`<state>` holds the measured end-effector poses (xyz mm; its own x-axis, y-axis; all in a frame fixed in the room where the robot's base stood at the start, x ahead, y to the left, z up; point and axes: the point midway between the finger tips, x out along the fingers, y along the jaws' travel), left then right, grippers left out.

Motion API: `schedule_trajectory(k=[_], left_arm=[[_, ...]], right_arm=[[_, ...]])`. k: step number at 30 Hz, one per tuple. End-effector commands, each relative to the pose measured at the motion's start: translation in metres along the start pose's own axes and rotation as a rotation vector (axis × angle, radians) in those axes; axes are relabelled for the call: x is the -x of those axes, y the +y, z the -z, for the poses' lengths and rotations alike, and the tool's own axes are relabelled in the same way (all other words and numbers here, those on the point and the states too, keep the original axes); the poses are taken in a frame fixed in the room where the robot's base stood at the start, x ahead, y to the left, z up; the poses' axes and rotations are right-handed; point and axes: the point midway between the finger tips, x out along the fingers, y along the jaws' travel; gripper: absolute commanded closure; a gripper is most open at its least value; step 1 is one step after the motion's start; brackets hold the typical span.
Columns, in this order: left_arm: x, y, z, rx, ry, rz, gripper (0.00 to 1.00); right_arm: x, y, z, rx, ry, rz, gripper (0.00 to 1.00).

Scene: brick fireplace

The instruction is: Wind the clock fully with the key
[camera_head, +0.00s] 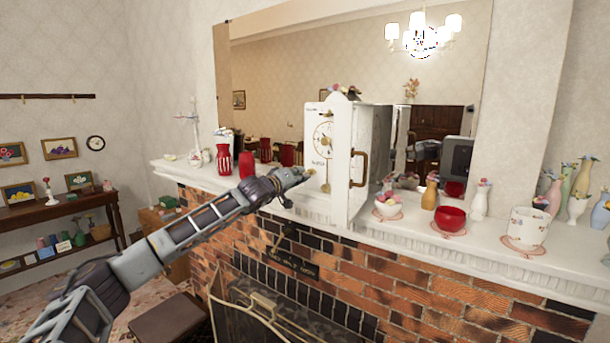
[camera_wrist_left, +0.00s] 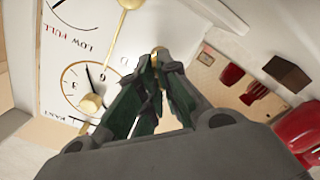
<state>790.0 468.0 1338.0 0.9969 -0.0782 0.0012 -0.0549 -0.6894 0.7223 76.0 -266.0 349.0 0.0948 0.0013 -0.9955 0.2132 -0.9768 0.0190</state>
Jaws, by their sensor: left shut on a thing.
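The clock (camera_head: 312,118) is a tall white case on the mantel, its dial face turned toward the left. My left gripper (camera_head: 303,174) reaches it from the left, at the lower part of the face. In the left wrist view, the fingers (camera_wrist_left: 155,90) are shut on a small brass piece, which looks like the key (camera_wrist_left: 159,53), close against the white clock face (camera_wrist_left: 145,30). Its shape is mostly hidden by the fingertips. A gauge marked LOW and FULL and a small dial (camera_wrist_left: 88,82) show beside it. My right gripper is not in view.
The white mantel (camera_head: 300,211) carries red vases (camera_head: 224,160) left of the clock. Right of it stand a flower bowl (camera_head: 387,208), a red bowl (camera_head: 450,218) and a white pot (camera_head: 527,228). A mirror (camera_head: 270,70) rises behind. A fire screen stands below.

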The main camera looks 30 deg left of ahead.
Motion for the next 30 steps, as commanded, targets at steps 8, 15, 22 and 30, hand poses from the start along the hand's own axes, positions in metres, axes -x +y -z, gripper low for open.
schedule_trajectory(k=[8, 15, 22, 30], left_arm=[[0.000, 0.002, 0.000, -0.002, 0.001, -0.004, 1.00], [-0.001, 0.003, 0.001, -0.105, 0.002, -0.004, 1.00], [-0.001, 0.004, 0.001, -0.295, 0.002, -0.004, 1.00], [-0.001, 0.004, 0.000, -0.402, 0.003, -0.005, 1.00]], right_arm=[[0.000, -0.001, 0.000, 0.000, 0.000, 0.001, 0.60], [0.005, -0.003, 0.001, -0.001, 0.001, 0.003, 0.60], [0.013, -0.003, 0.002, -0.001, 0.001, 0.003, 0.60], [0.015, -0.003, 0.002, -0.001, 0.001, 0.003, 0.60]])
